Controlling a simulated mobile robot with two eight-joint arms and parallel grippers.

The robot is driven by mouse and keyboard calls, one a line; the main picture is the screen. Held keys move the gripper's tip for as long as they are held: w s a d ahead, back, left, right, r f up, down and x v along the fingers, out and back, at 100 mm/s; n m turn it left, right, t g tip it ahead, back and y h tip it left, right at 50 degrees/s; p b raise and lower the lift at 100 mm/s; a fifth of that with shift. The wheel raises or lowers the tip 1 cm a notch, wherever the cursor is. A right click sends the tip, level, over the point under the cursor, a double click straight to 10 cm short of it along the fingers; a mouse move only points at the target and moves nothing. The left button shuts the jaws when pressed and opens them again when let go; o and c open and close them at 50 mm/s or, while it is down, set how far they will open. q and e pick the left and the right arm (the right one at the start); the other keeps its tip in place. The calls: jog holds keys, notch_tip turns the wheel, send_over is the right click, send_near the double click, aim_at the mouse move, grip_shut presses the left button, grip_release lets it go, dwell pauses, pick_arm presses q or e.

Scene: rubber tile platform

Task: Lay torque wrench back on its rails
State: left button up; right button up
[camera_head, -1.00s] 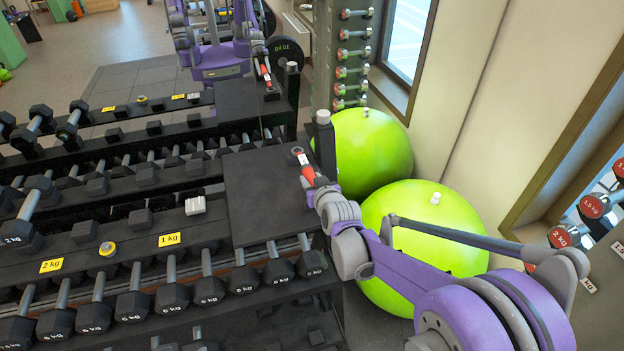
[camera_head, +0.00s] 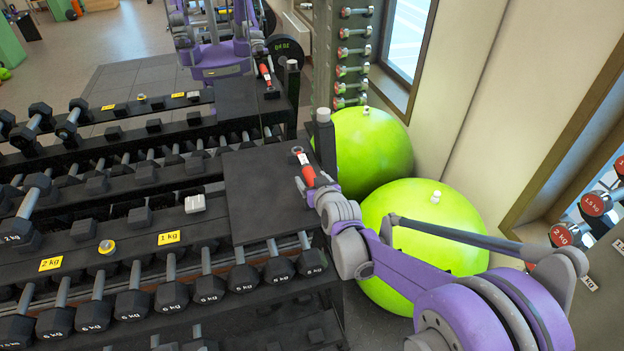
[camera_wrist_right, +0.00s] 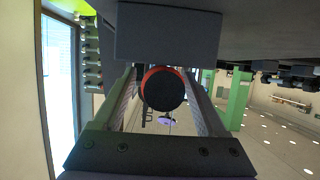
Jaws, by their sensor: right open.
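The torque wrench (camera_head: 307,173) has a red handle with a pale band and a dark head. In the head view it lies at the right edge of the black platform, its handle pointing toward my right gripper (camera_head: 316,188). My right gripper is open, with its fingers on either side of the handle's near end. In the right wrist view the round, dark, red-rimmed handle end (camera_wrist_right: 163,90) sits between the spread fingers, with gaps beside it. The rails under the wrench cannot be made out. My left gripper is not in view.
The black rubber platform top (camera_head: 265,195) is otherwise bare. A dark post (camera_head: 325,145) stands just beyond the wrench. Green exercise balls (camera_head: 425,225) lie to the right, and dumbbell racks (camera_head: 130,265) fill the left.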

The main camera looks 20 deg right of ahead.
jog(key=v, duration=1)
jog(key=shift+s+r, duration=0.15)
jog(key=shift+s, duration=0.2)
jog(key=s+f+g, duration=0.4)
jog(key=s, duration=0.8)
jog(key=s+f+g, duration=0.4)
jog(key=s, duration=0.9)
jog(key=shift+s+f+p, duration=0.2)
jog(key=shift+s+p, duration=0.05)
jog(key=shift+p, duration=0.1)
